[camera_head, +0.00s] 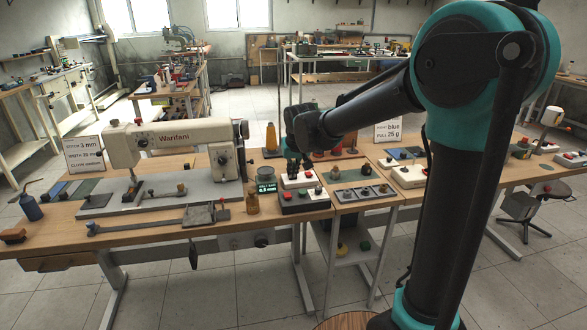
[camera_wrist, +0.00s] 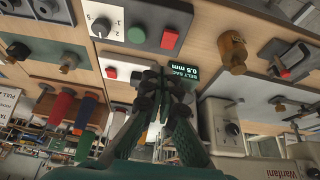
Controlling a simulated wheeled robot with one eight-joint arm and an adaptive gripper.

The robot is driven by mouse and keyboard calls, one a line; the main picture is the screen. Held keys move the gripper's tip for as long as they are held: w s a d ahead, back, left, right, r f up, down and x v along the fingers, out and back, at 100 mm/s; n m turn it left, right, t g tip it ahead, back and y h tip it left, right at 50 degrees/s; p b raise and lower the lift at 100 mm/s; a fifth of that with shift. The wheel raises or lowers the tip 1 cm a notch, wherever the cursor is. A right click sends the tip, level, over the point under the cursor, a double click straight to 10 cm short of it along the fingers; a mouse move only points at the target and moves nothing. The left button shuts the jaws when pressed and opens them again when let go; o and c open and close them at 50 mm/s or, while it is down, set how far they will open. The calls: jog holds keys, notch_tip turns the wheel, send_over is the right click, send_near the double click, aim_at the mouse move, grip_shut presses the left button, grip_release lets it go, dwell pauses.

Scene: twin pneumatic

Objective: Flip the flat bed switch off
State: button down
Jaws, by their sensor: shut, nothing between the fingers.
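The flat bed sewing machine (camera_head: 165,140), marked Wanfani, stands on the left workbench. Right of it are a white control box (camera_head: 299,180) and, in front, a dark-edged control box (camera_head: 305,201), each with coloured buttons. I cannot tell which is the flat bed switch. My gripper (camera_head: 292,170) is shut and empty, close above the white box; contact is unclear.
A small display (camera_head: 266,186) stands left of the boxes, with a brass-coloured bottle (camera_head: 252,203) in front. An orange thread cone (camera_head: 271,137) stands behind. A second bench with a grey panel (camera_head: 362,193) adjoins on the right. Floor in front is open.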

send_over(292, 198)
jog(key=f, duration=0.4)
jog(key=shift+w+a+f, duration=0.15)
jog(key=shift+w+f, duration=0.05)
jog(key=shift+w, duration=0.2)
jog(key=f, duration=0.1)
jog(key=s+f, duration=0.1)
jog(key=f, duration=0.1)
jog(key=shift+s+d+f, duration=0.15)
jog(key=shift+d+f, duration=0.05)
jog(key=shift+f, duration=0.25)
jog(key=shift+s+f, duration=0.1)
jog(key=shift+f, duration=0.1)
jog(key=shift+s+d+f+t, duration=0.1)
jog(key=shift+s+f+t, duration=0.3)
jog(key=shift+t, duration=0.4)
jog(key=shift+s+f+t+y, duration=0.1)
jog(key=shift+f+t+y, duration=0.15)
jog(key=shift+t+y, duration=0.25)
jog(key=shift+r, duration=0.1)
jog(key=shift+w+r, duration=0.3)
jog(key=shift+w, duration=0.4)
